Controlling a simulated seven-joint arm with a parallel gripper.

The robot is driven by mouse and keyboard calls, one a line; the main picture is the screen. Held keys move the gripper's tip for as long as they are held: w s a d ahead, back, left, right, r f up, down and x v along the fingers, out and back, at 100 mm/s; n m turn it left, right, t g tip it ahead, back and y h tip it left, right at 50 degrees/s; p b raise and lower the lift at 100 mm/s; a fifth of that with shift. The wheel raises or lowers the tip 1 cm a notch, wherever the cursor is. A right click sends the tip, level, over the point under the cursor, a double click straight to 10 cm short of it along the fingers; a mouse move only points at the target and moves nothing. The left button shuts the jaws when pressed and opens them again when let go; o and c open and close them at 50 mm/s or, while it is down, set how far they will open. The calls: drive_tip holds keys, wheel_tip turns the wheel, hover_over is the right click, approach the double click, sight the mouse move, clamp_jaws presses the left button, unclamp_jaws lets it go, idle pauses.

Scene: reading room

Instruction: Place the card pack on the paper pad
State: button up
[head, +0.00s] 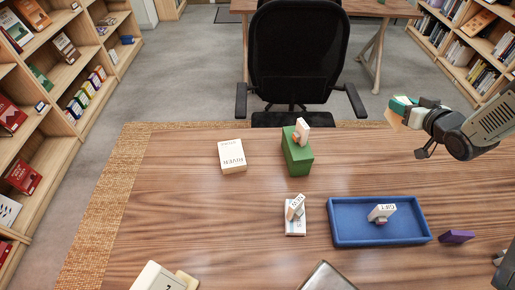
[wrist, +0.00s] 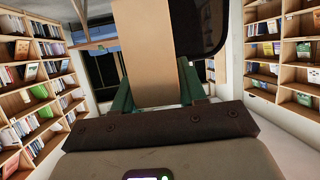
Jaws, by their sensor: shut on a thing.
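My gripper (head: 405,112) is raised at the right, above and beyond the desk's far right part. It is shut on a plain tan block, which I take as the card pack (head: 416,117). In the wrist view the card pack (wrist: 147,50) stands up between the green fingers (wrist: 155,95), clear of any surface. Which thing is the paper pad is not certain. A small white lettered slab (head: 295,230) lies mid-desk with a tilted white block on it. A larger cream slab (head: 155,277) is partly cut off at the bottom left.
A cream book marked RIVER (head: 232,156) and a green box (head: 297,158) with a small block on top stand at the back. A blue tray (head: 345,238) holds a white block marked GIFT. A purple piece (head: 457,237) lies right of it. The desk's left middle is bare.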

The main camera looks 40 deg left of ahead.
drive_tip(key=r, duration=0.4)
drive_tip(key=shift+s+a+r, duration=0.2)
drive_tip(key=shift+a+r, duration=0.05)
drive_tip(key=shift+a, duration=0.15)
drive_tip(key=s+a+n+g+y, duration=0.1)
drive_tip(key=s+a, duration=0.2)
drive_tip(key=a, duration=0.2)
drive_tip(key=s+a+n+g, duration=0.1)
drive_tip(key=s+a, duration=0.2)
drive_tip(key=a, duration=0.2)
drive_tip(key=n+g+y, duration=0.2)
drive_tip(key=n+g, duration=0.3)
drive_tip(key=g, duration=0.1)
hover_over(231, 153)
drive_tip(key=shift+f, duration=7.65)
drive_tip(key=shift+f, duration=0.15)
drive_tip(key=o, duration=1.1)
